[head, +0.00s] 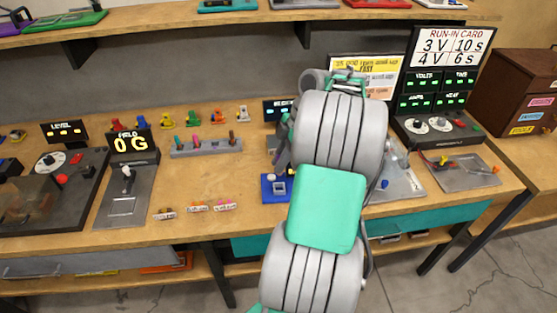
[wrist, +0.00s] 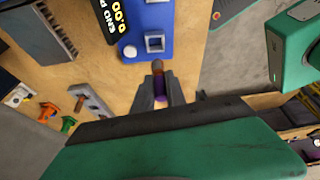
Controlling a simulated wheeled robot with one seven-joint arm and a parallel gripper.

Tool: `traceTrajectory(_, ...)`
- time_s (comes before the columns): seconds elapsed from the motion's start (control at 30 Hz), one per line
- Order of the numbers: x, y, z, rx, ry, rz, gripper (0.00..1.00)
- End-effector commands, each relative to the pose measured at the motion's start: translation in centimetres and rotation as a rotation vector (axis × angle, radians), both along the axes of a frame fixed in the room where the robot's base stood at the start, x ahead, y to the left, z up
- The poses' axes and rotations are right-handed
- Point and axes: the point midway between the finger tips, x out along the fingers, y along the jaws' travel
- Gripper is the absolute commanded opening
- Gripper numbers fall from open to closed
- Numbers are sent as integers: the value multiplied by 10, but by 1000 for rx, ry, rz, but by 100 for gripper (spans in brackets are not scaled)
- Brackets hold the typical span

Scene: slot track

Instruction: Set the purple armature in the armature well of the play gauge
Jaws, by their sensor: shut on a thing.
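The play gauge is a blue block (head: 276,188) at mid table in the head view, just left of my arm. In the wrist view the gauge (wrist: 166,22) shows a raised square well (wrist: 154,44), a small round fitting (wrist: 130,51) and a dark display reading 0.00. My gripper (wrist: 158,88) is shut on a small upright piece, the armature (wrist: 157,67), with a brown tip; its purple part is mostly hidden between the fingers. Its tip shows just below the square well in the picture, apart from it. In the head view my arm hides the gripper.
A grey rack (head: 206,146) with several coloured pegs stands to the left. A grey plate (head: 455,172) is at the right.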

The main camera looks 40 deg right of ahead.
Motion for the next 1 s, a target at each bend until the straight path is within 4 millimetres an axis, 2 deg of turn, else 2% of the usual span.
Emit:
traceTrajectory(0.7, 1, 1, -69, 0, 1, -2, 0)
traceTrajectory(1.0, 1, 1, -75, -1, 0, -2, 0)
